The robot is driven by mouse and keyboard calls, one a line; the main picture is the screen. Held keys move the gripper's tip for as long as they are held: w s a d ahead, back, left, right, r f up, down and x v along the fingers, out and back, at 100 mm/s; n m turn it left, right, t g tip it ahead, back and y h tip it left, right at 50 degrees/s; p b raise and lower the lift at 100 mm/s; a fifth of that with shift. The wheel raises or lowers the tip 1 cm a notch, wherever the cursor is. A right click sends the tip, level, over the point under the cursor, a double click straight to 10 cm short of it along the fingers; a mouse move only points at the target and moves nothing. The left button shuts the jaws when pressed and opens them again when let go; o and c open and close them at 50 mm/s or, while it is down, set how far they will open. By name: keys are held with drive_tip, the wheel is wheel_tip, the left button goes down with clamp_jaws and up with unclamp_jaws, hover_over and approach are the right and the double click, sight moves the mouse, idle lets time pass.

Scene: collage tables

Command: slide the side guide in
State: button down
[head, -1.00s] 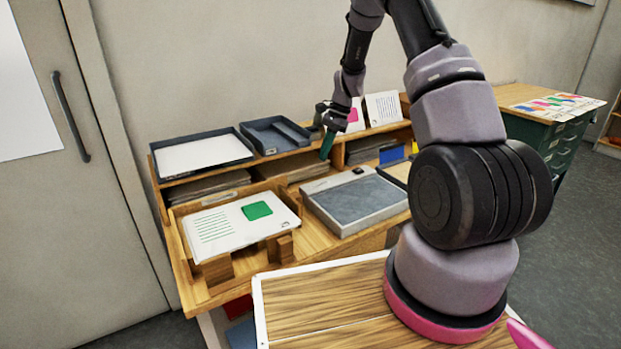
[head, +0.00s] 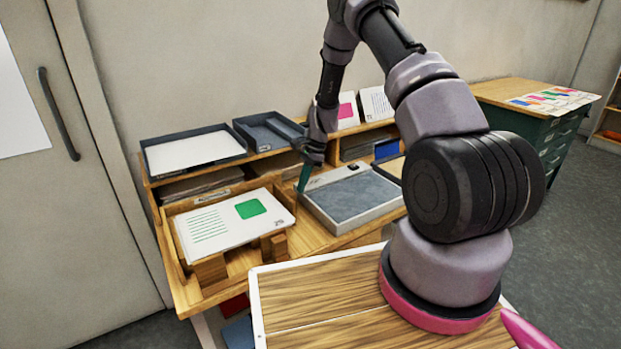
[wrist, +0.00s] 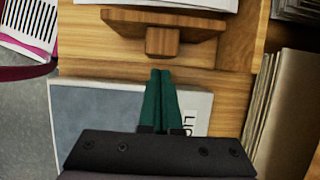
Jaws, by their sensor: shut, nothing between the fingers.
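The side guide (wrist: 195,27) is a wooden plate with a square wooden knob (wrist: 162,41) facing my gripper in the wrist view. In the head view the guide's wooden block (head: 279,244) shows at the right edge of a wooden tray (head: 178,208). White sheets with a green square (head: 232,218) lie over the tray and hide part of it.
The light box (head: 352,199) sits right of the tray. Shelves behind hold a dark paper tray (head: 193,150), a second dark tray (head: 268,131) and stacked brown sheets (wrist: 278,120). Bare wooden tabletop (wrist: 100,68) shows between guide and light box.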

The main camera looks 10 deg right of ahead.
sight(285, 192)
drive_tip(key=shift+s+a, duration=0.15)
drive_tip(key=shift+a, duration=0.25)
drive_tip(key=shift+s+a, duration=0.3)
drive_tip(key=shift+a, duration=0.55)
drive_tip(key=shift+s+a, duration=0.25)
drive_tip(key=shift+a, duration=0.6)
drive_tip(key=shift+s+a, duration=0.3)
drive_tip(key=shift+a, duration=0.55)
